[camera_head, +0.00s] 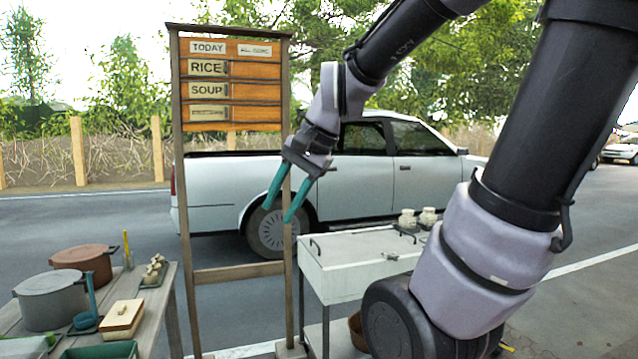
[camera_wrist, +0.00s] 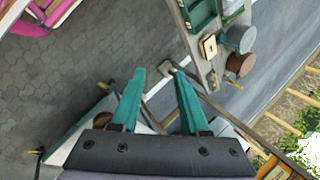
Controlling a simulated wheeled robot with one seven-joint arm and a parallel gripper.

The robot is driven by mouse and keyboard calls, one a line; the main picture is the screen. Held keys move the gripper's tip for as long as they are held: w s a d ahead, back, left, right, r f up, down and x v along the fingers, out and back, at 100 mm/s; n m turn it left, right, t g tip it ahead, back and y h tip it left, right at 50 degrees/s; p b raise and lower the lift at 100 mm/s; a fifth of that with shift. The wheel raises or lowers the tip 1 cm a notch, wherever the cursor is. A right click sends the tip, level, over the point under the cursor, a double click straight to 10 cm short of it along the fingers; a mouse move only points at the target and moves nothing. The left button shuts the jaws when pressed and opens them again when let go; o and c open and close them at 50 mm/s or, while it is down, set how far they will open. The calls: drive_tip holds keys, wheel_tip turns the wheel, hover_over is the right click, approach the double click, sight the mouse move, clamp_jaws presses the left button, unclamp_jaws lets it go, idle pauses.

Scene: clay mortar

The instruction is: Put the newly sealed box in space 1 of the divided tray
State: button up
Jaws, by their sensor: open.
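A tan box with a pale lid and a small dark knob or mark on top (camera_head: 122,318) sits on the wooden table at lower left. It also shows in the wrist view (camera_wrist: 208,46). In front of it is a green tray (camera_head: 98,351), cut off by the lower edge of the head view. In the wrist view the green tray (camera_wrist: 199,14) appears to have more than one compartment; I cannot read any numbers. My gripper (camera_head: 279,212) has teal fingers spread apart and empty, high in the air before the sign frame, well away from the box and tray. Its fingers also show in the wrist view (camera_wrist: 158,72).
A grey pot (camera_head: 50,302), a brown pot (camera_head: 86,260), a blue-green ladle (camera_head: 88,300) and a small tray of pale pieces (camera_head: 155,270) crowd the table. A wooden menu frame (camera_head: 183,200) stands between the table and a white cart (camera_head: 350,265).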

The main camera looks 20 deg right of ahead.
drive_tip(key=s+d+r+n+t+h, duration=0.2)
drive_tip(key=d+r+n+t, duration=0.1)
drive_tip(key=d, duration=0.3)
drive_tip(key=shift+s+d+r+n, duration=0.2)
drive_tip(key=shift+r+n, duration=0.15)
drive_tip(key=shift+n, duration=0.45)
